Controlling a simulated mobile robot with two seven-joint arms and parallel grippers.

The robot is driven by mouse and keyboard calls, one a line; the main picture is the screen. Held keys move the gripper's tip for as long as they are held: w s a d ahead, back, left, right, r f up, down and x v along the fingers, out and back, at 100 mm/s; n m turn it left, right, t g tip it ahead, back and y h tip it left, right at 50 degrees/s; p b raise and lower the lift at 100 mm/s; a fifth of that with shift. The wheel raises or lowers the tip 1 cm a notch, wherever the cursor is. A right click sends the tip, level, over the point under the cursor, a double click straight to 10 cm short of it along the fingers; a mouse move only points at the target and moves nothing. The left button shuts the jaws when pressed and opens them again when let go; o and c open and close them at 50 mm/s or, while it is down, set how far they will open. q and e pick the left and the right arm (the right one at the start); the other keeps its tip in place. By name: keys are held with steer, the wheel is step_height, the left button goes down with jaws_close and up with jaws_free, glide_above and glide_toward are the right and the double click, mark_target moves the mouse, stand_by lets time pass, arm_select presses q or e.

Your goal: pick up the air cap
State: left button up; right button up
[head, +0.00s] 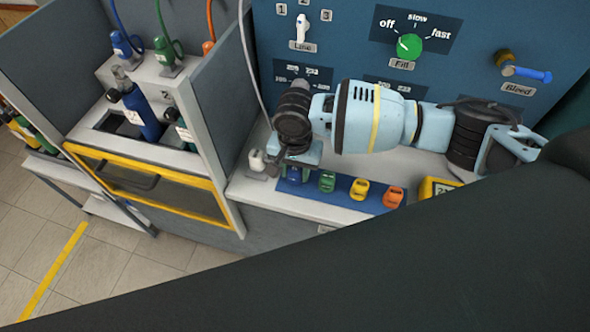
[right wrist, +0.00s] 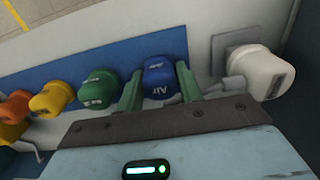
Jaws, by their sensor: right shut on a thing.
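The air cap (right wrist: 163,78) is blue with "Air" written on it. It sits between the two green fingers of my right gripper (right wrist: 159,88) in the right wrist view, with the fingers against its sides. In the head view my right gripper (head: 297,165) is low over the left end of the blue cap mat (head: 341,184), and the blue cap shows only partly beneath it. I cannot tell whether the cap touches the mat. My left gripper is not in view.
Green (head: 327,182), yellow (head: 359,188) and orange (head: 393,196) caps stand in a row to the right on the mat. A white fitting (right wrist: 262,72) is close beside the gripper. A grey partition (head: 222,92) stands to the left, and the panel with the green fill knob (head: 409,46) behind.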

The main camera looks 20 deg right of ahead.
mark_target(295, 168)
steer(key=shift+r, duration=0.1)
step_height(295, 168, up, 4)
steer(key=shift+f+p, duration=0.15)
steer(key=shift+p, duration=0.15)
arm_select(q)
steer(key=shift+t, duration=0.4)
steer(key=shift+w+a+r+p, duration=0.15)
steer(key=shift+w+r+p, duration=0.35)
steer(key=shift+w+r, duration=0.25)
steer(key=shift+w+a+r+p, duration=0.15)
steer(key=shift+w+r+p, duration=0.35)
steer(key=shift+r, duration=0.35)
arm_select(e)
steer(key=s+a, duration=0.3)
steer(key=s, duration=0.4)
steer(key=s+a+r, duration=0.1)
steer(key=s+a, duration=0.2)
steer(key=s, duration=0.4)
steer(key=shift+s+a, duration=0.3)
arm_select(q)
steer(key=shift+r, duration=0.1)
